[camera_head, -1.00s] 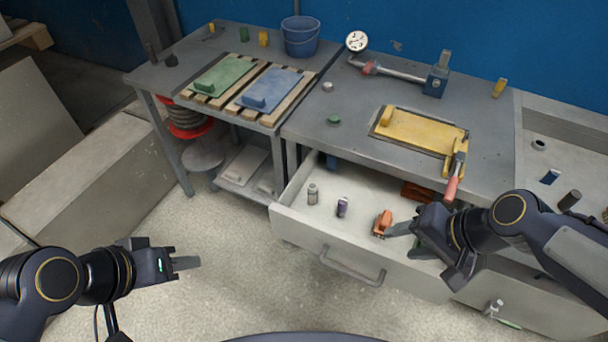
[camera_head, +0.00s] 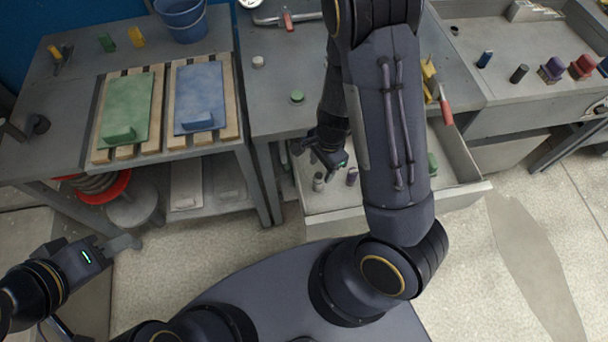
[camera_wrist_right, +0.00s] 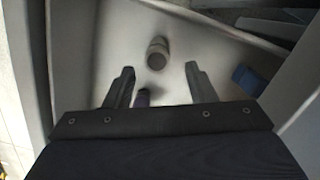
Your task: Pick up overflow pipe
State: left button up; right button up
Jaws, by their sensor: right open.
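A short grey cylinder (camera_head: 318,182), the likeliest overflow pipe though I cannot be sure, stands in the open drawer (camera_head: 462,197). It also shows in the right wrist view (camera_wrist_right: 157,52), beyond the fingertips and between their lines. A purple piece (camera_head: 352,176) is beside it; in the right wrist view the purple piece (camera_wrist_right: 143,98) is partly hidden near the left finger. My right gripper (camera_head: 322,158) is over the drawer, open and empty; its two fingers (camera_wrist_right: 160,80) are apart. My left gripper (camera_head: 124,243) is at the lower left, away from the drawer; its opening is unclear.
A blue block (camera_wrist_right: 246,80) lies right of the fingers in the right wrist view. My right arm hides the drawer's middle and part of the bench. Green (camera_head: 139,104) and blue (camera_head: 202,87) panels lie on slats at left. A red-handled tool (camera_head: 445,110) overhangs the bench edge.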

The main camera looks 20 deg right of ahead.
aim_at(317, 182)
jog(key=f, duration=0.2)
jog(key=f+b, duration=0.1)
jog(key=f, duration=0.2)
jog(key=a+f, duration=0.1)
jog(key=f, duration=0.1)
jog(key=shift+s+a+f, duration=0.1)
jog(key=shift+s+f, duration=0.1)
jog(key=shift+f, duration=0.05)
jog(key=c, duration=1.1)
